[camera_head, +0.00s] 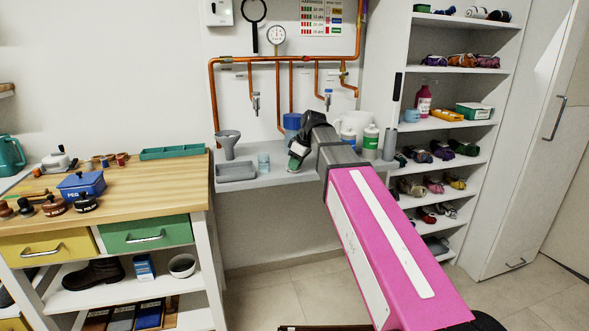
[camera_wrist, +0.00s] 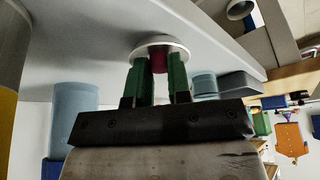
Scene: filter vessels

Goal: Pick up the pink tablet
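The pink tablet (camera_wrist: 158,62) shows as a small magenta patch at a round white dish (camera_wrist: 172,46) in the wrist view. My gripper (camera_wrist: 158,72) has its two green fingers on either side of the tablet, their tips at the dish. The tablet fills the narrow gap between them; I cannot tell whether they press on it. In the head view my gripper (camera_head: 296,160) is over the grey wall shelf, partly behind my wrist, and the tablet is hidden there.
On the grey shelf (camera_head: 240,185) stand a grey funnel (camera_head: 228,145), a grey tray (camera_head: 237,172), a pale blue cup (camera_head: 263,163), a blue-lidded vessel (camera_head: 292,121) and a green-labelled bottle (camera_head: 370,140). Copper pipes (camera_head: 212,95) run behind. A wooden workbench (camera_head: 150,180) is left, shelving (camera_head: 465,75) right.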

